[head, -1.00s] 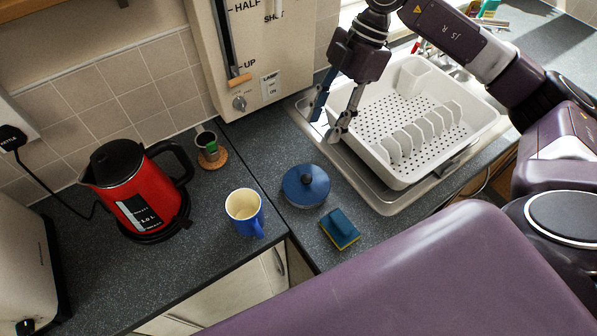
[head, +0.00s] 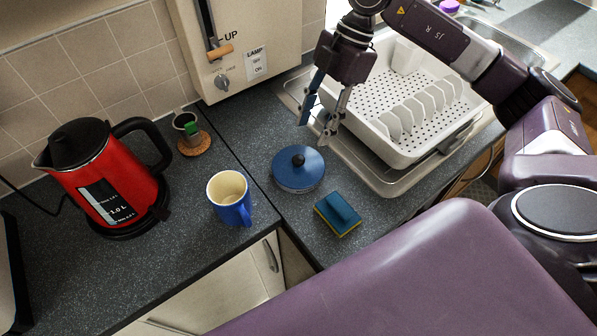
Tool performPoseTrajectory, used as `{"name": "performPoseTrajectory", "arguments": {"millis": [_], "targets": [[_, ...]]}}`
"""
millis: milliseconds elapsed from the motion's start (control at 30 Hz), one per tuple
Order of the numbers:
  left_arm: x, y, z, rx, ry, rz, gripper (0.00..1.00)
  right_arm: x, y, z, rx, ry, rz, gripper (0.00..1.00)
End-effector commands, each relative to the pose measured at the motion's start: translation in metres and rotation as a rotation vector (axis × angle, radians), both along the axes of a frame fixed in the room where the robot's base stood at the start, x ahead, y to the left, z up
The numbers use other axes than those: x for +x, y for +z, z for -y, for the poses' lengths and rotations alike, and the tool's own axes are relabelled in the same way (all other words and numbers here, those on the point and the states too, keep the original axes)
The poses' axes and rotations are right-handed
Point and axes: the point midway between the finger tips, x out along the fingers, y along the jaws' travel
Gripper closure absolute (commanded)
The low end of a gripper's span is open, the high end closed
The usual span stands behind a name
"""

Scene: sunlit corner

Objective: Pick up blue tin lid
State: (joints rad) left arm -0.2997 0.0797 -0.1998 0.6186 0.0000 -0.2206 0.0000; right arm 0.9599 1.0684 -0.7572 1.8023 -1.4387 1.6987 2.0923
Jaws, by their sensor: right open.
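The blue tin lid (head: 293,176) is round with a black knob on top. It lies on the dark speckled counter, just right of the seam between the counter sections. My right gripper (head: 313,132) points down from above, with its fingers apart and nothing between them. Its fingertips show just behind and slightly right of the lid, in front of the dish rack; I cannot tell their exact height above the counter. My left gripper is out of the picture.
A blue mug (head: 229,197) stands left of the lid, and a blue and yellow sponge (head: 339,214) lies at its front right. A white dish rack (head: 396,150) stands on the sink drainer. A red kettle (head: 110,183) and a cork coaster (head: 194,144) with a small cup are further left.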

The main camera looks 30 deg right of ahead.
Motion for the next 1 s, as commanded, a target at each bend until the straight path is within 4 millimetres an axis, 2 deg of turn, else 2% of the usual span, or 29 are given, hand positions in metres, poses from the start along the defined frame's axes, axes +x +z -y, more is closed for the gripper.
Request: {"name": "performPoseTrajectory", "arguments": {"millis": [33,167,367,533,700,967,1000], "targets": [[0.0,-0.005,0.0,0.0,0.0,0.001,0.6,0.0,-0.005,0.0,0.0,0.0,0.0,0.59],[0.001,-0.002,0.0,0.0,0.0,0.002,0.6,-0.001,-0.013,-0.004,0.0,0.001,-0.002,0.59],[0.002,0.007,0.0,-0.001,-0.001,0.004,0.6,-0.002,-0.032,-0.015,0.002,0.002,-0.004,0.59],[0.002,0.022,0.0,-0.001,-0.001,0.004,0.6,-0.004,-0.051,-0.03,0.001,0.003,-0.004,0.59],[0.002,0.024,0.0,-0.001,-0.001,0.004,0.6,-0.004,-0.071,-0.036,0.001,0.0,-0.002,0.59],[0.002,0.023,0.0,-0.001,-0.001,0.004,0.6,-0.003,-0.074,-0.036,0.0,0.0,0.001,0.59],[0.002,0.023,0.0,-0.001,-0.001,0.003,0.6,-0.003,-0.074,-0.036,0.0,0.0,0.001,0.63]]}}
